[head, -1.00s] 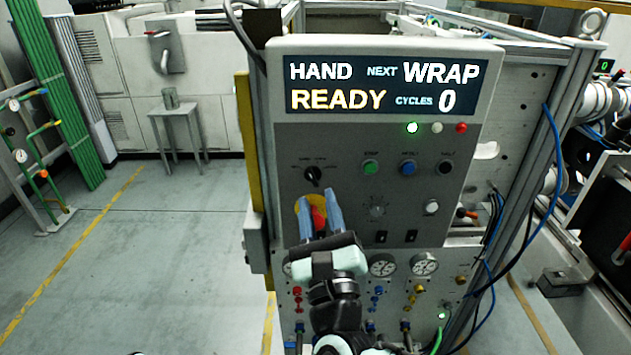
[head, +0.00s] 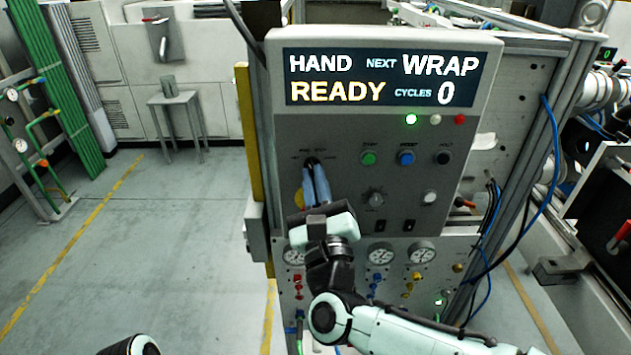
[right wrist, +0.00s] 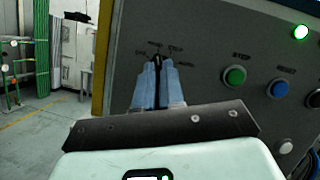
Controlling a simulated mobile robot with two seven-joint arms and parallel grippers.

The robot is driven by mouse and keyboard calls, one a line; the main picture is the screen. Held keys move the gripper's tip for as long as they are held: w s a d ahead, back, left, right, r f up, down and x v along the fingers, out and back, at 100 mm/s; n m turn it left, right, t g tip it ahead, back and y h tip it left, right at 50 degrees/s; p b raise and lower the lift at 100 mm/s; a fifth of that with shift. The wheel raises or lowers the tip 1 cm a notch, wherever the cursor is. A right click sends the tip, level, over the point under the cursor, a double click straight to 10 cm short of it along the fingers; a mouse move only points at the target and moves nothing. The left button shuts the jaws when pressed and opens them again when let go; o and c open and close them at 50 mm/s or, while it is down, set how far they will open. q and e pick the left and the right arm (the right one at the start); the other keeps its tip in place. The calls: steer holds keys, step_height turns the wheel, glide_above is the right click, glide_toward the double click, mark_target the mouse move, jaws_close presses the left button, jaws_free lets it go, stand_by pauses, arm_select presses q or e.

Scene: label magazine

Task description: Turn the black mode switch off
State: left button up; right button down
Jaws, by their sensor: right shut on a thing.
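The black mode switch (head: 312,163) is on the upper left of the grey control panel, below the display. In the right wrist view its dark knob (right wrist: 157,60) shows as a narrow strip between my fingertips, pointing up toward the labels. My right gripper (head: 315,168) is shut on it, with the blue fingers on either side; the fingers hide most of the knob. The display (head: 380,80) reads HAND, NEXT WRAP, READY, CYCLES 0. My left gripper is not in view; a dark, pale-edged part of mine shows at the bottom left.
Right of the switch are a green button (head: 369,158), a blue button (head: 407,158) and a black button (head: 443,158). A yellow disc (head: 298,194) is partly hidden behind my gripper. Gauges (head: 421,252) and hoses sit below.

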steer(key=shift+d+n+y+b, duration=0.15)
steer(key=shift+n+y+b, duration=0.45)
steer(key=shift+n+b, duration=0.6)
steer(key=shift+d+r+n+g+y+b, duration=0.1)
steer(key=shift+n+g+y+b, duration=0.3)
steer(key=shift+n+b, duration=0.5)
steer(key=n, duration=0.1)
steer(key=n+g+y, duration=0.1)
steer(key=n, duration=0.1)
steer(key=shift+r, duration=0.25)
steer(key=n, duration=0.1)
steer(key=n+g+p, duration=0.1)
steer(key=shift+d+r+n+y, duration=0.1)
steer(key=shift+r+n+y, duration=0.05)
steer(key=shift+n+y, duration=0.15)
steer(key=shift+n+g+p, duration=0.4)
steer(key=shift+n, duration=0.3)
steer(key=c, duration=1.3)
jaws_free()
steer(key=shift+o, duration=0.3)
steer(key=shift+w, duration=0.1)
